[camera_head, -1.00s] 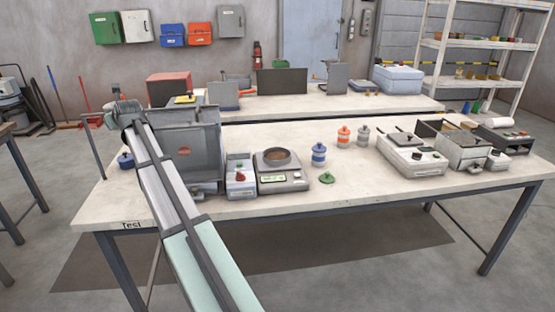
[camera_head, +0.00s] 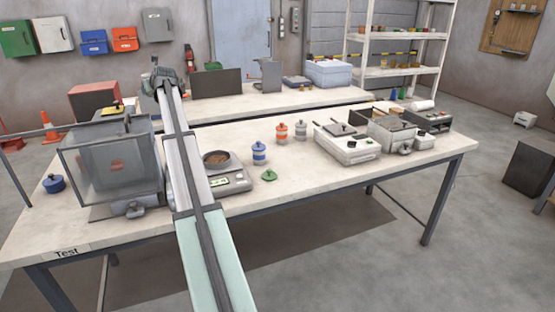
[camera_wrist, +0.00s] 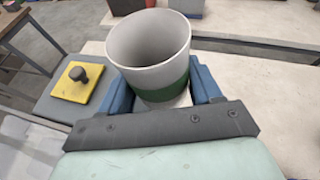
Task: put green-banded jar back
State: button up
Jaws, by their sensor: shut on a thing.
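My gripper (camera_wrist: 165,90) is shut on the green-banded jar (camera_wrist: 150,45), with a blue finger on each side. The jar is pale grey, with a green band low on its wall. Its top is open and its inner wall shows; its bottom is hidden. In the head view my arm hides the jar and fingers. A green lid with a knob (camera_head: 240,175) lies on the front bench, right of the balance (camera_head: 215,170). A blue-banded jar (camera_head: 259,153), an orange-banded jar (camera_head: 281,132) and a grey jar (camera_head: 300,130) stand beyond it.
A grey clear-walled box (camera_head: 110,175) stands left of my arm. A yellow plate with a black knob (camera_wrist: 78,82) lies near the jar, left in the wrist view. Grey instruments (camera_head: 346,145) fill the right end. The bench's front middle (camera_head: 300,185) is clear.

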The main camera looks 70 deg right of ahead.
jog(key=s+d+f, duration=0.7)
jog(key=s+d, duration=0.2)
jog(key=d, duration=0.2)
jog(key=n+t+y, duration=0.2)
jog(key=n+y, duration=0.3)
jog(key=y, duration=0.2)
send_over(280, 158)
jog(key=shift+f, duration=13.75)
jog(key=o, duration=1.4)
jog(key=shift+a+f, duration=0.1)
